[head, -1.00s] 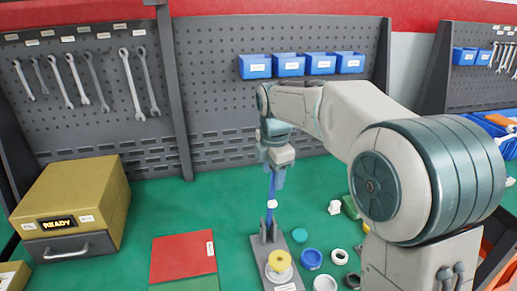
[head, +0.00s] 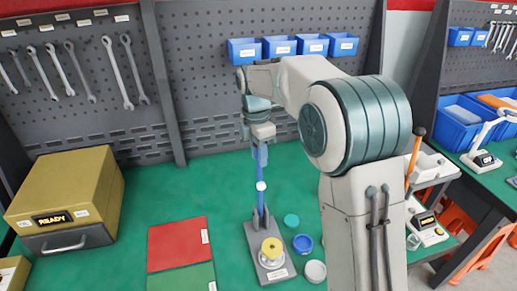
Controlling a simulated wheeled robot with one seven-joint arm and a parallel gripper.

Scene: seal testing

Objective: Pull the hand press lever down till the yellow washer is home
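The hand press (head: 252,240) stands on the green bench, with a dark base plate and upright bracket. Its blue lever (head: 260,205) stands nearly upright and has a white collar partway up. The yellow washer (head: 271,246) sits on top of a pale round seat at the front of the press. Whether it is fully seated cannot be told. My gripper (head: 260,153) points down at the top of the lever, with the lever's upper end between or just behind its fingers. The fingers are too small to show whether they grip it.
A teal disc (head: 291,220), a blue ring (head: 303,243) and a white ring (head: 315,271) lie right of the press. A red mat (head: 178,244) and a gold box (head: 66,195) marked READY are at left. My arm hides the bench's right part.

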